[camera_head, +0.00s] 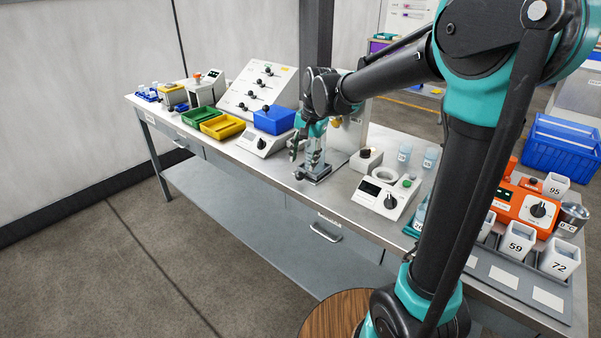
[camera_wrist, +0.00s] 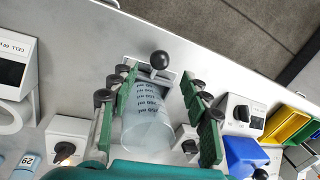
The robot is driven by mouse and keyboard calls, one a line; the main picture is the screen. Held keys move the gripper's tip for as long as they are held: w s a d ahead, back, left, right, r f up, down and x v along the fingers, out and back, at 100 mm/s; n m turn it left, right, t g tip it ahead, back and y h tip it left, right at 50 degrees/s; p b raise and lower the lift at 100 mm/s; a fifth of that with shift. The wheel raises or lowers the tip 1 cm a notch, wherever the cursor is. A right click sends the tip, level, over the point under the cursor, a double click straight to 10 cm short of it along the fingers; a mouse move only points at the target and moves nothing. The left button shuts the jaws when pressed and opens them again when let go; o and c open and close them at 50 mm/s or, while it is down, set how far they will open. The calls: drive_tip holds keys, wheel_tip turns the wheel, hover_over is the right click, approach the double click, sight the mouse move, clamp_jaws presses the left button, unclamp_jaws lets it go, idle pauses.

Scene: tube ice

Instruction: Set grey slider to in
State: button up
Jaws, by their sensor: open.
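A grey plate (camera_wrist: 150,67) with a black ball knob (camera_wrist: 159,60) sits at the bench's front edge and looks like the grey slider. In the head view the ball knob (camera_head: 298,175) sticks out at the front of the grey base (camera_head: 318,175). A clear graduated vessel (camera_wrist: 147,125) stands behind the knob and hides part of the plate. My gripper (camera_wrist: 160,88) is open, its green fingers on either side of the vessel. In the head view my gripper (camera_head: 308,142) is above the base. I see no finger closed on the knob.
A white device with a dial (camera_head: 382,195) stands right of the base. A blue bin (camera_head: 274,120) and a white dial box (camera_head: 264,142) stand left. A sloped panel (camera_head: 258,90) with several black knobs is behind. Floor in front of the bench is clear.

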sight(300, 173)
drive_tip(key=shift+w+a+f, duration=0.1)
drive_tip(key=shift+a+f, duration=0.05)
drive_tip(key=shift+f, duration=0.75)
drive_tip(key=shift+w+a+f, duration=0.1)
drive_tip(key=shift+a+f, duration=0.1)
drive_tip(key=shift+f, duration=0.75)
drive_tip(key=shift+a+f, duration=0.15)
drive_tip(key=shift+f, duration=0.75)
drive_tip(key=shift+c, duration=0.2)
clamp_jaws()
drive_tip(key=shift+w, duration=0.1)
